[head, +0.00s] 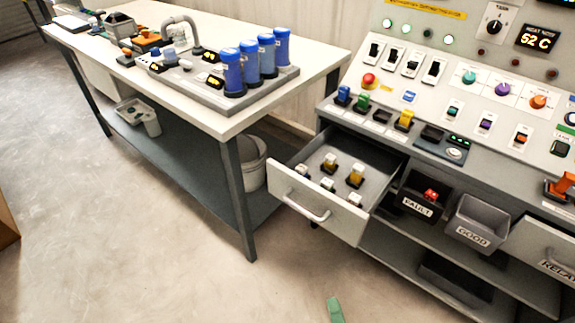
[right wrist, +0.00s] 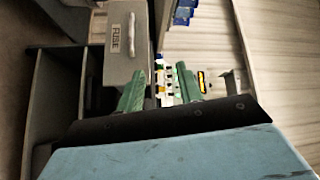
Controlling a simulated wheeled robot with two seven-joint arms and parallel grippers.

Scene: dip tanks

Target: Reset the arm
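My right gripper shows in the right wrist view (right wrist: 160,84) as two green fingers standing apart, with nothing held between them. Small coloured parts show beyond the gap. In the head view only a green tip of my right gripper (head: 335,311) shows at the bottom edge, over the floor, in front of and below the open drawer (head: 318,222). The drawer holds several small parts with white, yellow and dark pieces. My left gripper is out of view.
The control console (head: 455,110) stands at the right, with a FAULT bin (head: 417,208), a GOOD bin (head: 472,233) and a RELAY drawer (head: 550,255) below. A workbench (head: 225,122) with blue cylinders (head: 267,55) stands at the left. A FUSE label (right wrist: 115,39) shows in the right wrist view. The floor at front left is clear.

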